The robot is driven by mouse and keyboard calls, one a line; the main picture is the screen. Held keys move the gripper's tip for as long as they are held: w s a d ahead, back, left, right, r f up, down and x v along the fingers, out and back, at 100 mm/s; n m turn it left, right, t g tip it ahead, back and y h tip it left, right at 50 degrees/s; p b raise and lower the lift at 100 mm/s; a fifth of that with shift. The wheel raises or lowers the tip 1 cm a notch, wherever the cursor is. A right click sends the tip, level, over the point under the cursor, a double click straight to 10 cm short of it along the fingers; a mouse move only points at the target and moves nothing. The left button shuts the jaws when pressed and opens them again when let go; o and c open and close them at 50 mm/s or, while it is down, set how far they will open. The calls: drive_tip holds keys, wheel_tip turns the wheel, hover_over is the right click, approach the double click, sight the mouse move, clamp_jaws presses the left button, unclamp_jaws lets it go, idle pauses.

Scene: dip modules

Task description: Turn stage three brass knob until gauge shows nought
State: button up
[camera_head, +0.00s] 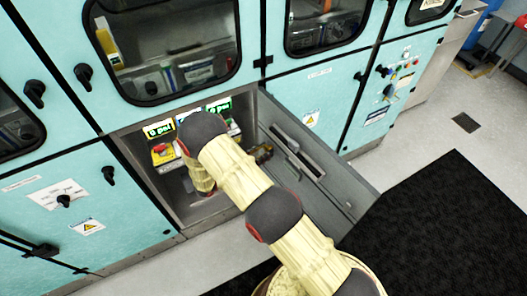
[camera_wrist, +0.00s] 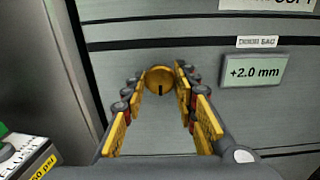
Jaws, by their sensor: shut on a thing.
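The round brass knob (camera_wrist: 160,79) shows in the wrist view on a grey metal panel, with a dark mark on its lower face. My gripper (camera_wrist: 158,88) has its yellow-padded fingers on both sides of the knob and is shut on it. To the right, a pale gauge display (camera_wrist: 254,71) reads +2.0 mm. The small label above the gauge is hard to read. In the head view my arm reaches into an open compartment and hides part of it; I cannot make out the brass knob or the gauge there.
A grey hinged door (camera_head: 318,165) stands open to the right of the compartment. Inside, a yellow-framed display (camera_head: 158,129) reads 0 psi, with a red knob (camera_head: 160,148) below it. In the wrist view, a yellow label (camera_wrist: 42,163) and part of a green thing (camera_wrist: 3,130) show lower left.

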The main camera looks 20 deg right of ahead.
drive_tip(key=m+b, duration=0.2)
drive_tip(key=m, duration=0.2)
drive_tip(key=shift+s+f+m+b, duration=0.1)
drive_tip(key=shift+m+b, duration=3.3)
drive_tip(key=shift+m, duration=3.55)
drive_tip(key=shift+f+m+b, duration=0.1)
drive_tip(key=shift+m+b, duration=3.25)
drive_tip(key=shift+m, duration=3.6)
